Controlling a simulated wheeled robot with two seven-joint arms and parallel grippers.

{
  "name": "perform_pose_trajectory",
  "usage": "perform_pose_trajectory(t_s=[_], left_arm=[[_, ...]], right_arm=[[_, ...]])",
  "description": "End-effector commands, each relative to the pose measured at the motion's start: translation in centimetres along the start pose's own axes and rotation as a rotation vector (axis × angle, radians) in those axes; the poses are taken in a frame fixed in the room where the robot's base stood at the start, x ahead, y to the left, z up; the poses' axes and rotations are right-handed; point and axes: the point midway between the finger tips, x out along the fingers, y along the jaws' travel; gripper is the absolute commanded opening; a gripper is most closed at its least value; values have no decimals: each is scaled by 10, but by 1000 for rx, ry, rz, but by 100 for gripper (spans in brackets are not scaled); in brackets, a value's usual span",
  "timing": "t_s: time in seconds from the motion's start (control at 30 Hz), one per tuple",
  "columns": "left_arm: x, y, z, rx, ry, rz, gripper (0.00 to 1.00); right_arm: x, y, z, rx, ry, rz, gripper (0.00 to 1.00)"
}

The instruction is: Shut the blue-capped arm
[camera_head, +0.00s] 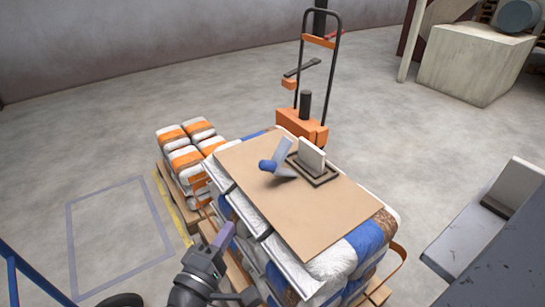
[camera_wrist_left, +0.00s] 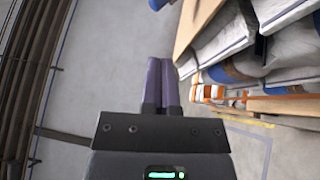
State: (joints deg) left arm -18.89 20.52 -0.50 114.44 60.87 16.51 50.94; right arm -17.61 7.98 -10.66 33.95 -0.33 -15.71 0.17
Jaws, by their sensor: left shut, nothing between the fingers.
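The blue-capped arm (camera_head: 283,172) belongs to a small device on the brown board on top of the bag stack. Its blue cap (camera_head: 268,164) points left, and the arm stands at an angle away from the device's pale upright block (camera_head: 312,155). The block sits on a dark base (camera_head: 316,174). My left gripper (camera_head: 229,228) is beside the board's left front edge, apart from the device. Its purple fingers (camera_wrist_left: 163,82) are together and empty in the left wrist view. My right gripper is out of view.
The brown board (camera_head: 320,209) covers stacked blue and white bags on a pallet. Orange and white bags (camera_head: 184,160) stand behind left. An orange pallet truck (camera_head: 301,125) is behind the stack. A grey machine (camera_head: 480,235) stands right.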

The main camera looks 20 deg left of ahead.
Motion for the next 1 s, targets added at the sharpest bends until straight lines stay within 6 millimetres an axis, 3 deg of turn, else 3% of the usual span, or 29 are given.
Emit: perform_pose_trajectory(t_s=[0.17,0.5,0.7,1.0], left_arm=[[18,3,0,-10,3,12,0],[92,3,0,-8,2,10,0],[126,2,0,-7,1,7,0],[140,2,0,-5,0,5,0]], right_arm=[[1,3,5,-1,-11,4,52],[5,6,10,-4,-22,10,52],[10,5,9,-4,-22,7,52],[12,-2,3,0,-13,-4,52]])
